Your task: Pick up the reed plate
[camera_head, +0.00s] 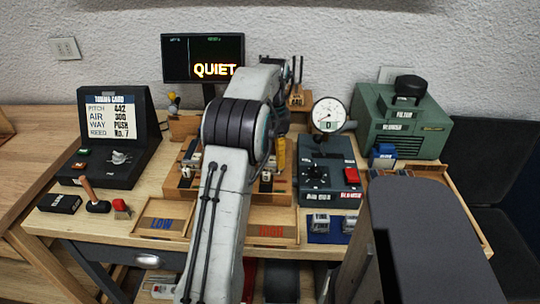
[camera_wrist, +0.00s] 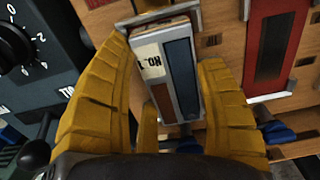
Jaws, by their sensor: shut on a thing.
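In the wrist view my gripper (camera_wrist: 166,62) has its two yellow fingers on either side of a narrow plate, which I take to be the reed plate (camera_wrist: 182,75). The plate has a pale, upside-down label, a metallic edge and a dark blue-grey strip. The fingers are shut on it. Its upper end lies by a metal bracket over the wooden board, and I cannot tell whether it is lifted clear. In the head view my arm hides the plate, and only a yellow finger (camera_head: 281,152) shows beside the arm.
A red-framed dark plate (camera_wrist: 272,45) lies on the wooden board to the right. A dark dial box (camera_wrist: 30,55) is close on the left. On the bench are the LOW tray (camera_head: 163,233), a gauge (camera_head: 329,115), a green filter box (camera_head: 410,128) and a tuning card stand (camera_head: 112,150).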

